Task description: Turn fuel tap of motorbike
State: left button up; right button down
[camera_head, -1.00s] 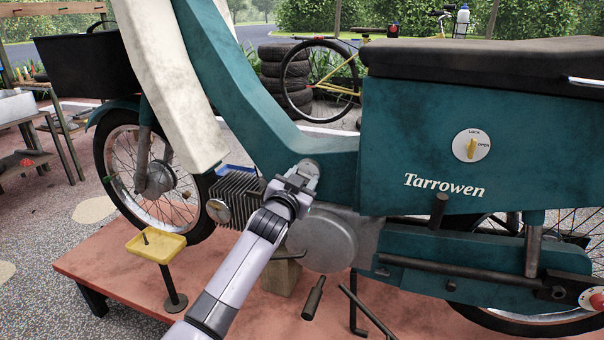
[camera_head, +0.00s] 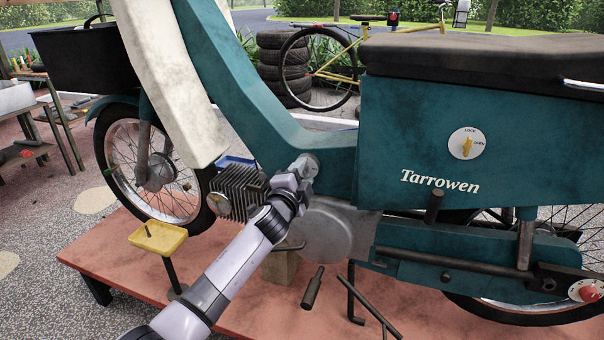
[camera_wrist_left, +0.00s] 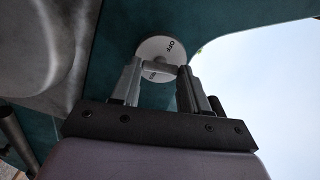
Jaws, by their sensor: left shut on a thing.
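The teal motorbike (camera_head: 440,140) marked "Tarrowen" stands on a low red platform. Its fuel tap shows in the left wrist view as a pale round plate (camera_wrist_left: 153,48) with "OFF" lettering and a second marking partly hidden, and a grey lever (camera_wrist_left: 158,68) across it. My left gripper (camera_head: 304,170) reaches the frame above the engine. In the left wrist view its fingers (camera_wrist_left: 158,76) are shut on the lever, one on each side. In the head view my gripper covers most of the tap. My right gripper is not in view.
A yellow LOCK/OPEN knob (camera_head: 467,146) sits on the side panel. The finned engine cylinder (camera_head: 237,192) is left of my gripper. A red knob (camera_head: 588,292) is at lower right.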

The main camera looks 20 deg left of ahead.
pick_arm(q)
jog(key=shift+m, duration=1.6)
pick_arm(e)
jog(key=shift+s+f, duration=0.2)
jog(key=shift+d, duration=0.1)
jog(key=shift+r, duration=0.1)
pick_arm(q)
jog(key=o, duration=1.1)
jog(key=shift+c, duration=0.2)
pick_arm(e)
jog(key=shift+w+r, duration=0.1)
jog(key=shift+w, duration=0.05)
